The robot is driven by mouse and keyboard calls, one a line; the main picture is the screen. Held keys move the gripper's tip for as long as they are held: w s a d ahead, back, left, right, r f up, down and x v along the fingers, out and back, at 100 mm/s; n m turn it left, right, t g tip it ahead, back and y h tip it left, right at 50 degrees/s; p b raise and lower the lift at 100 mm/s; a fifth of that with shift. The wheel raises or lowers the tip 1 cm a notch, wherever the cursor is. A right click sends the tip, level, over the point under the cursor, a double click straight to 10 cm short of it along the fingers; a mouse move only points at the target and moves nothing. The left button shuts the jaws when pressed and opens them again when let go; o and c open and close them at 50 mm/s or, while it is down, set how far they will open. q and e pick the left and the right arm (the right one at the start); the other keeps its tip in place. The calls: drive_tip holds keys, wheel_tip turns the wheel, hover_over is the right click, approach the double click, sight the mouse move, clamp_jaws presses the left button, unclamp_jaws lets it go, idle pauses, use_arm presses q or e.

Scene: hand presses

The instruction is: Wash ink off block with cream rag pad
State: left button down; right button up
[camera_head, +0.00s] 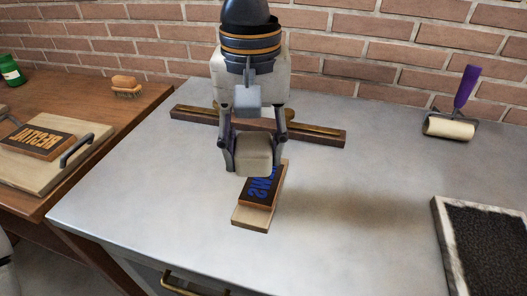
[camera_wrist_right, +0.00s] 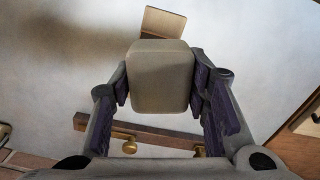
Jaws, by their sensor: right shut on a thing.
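My right gripper (camera_head: 253,152) is shut on the cream rag pad (camera_head: 254,157) and holds it at the upper end of the block. In the right wrist view the pad (camera_wrist_right: 160,78) sits between the two fingers of the gripper (camera_wrist_right: 160,85). The block (camera_head: 262,192) lies on the grey table, with reversed blue lettering on a dark face and a pale wooden base. The pad hides the upper part of the block; I cannot tell whether they touch. My left gripper is not in view.
A wooden rail (camera_head: 322,136) lies behind the gripper. A purple-handled roller (camera_head: 450,126) stands at the back right, and a black-filled tray (camera_head: 490,250) at the right edge. A wooden table (camera_head: 85,90) at left holds a brush (camera_head: 126,86), a green jar (camera_head: 11,70) and a lettered board (camera_head: 38,140).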

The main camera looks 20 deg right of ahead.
hover_over(256, 199)
wheel_tip(256, 199, down, 5)
drive_tip(key=shift+s+r, duration=0.1)
drive_tip(key=shift+f, duration=0.55)
drive_tip(key=shift+f, duration=1)
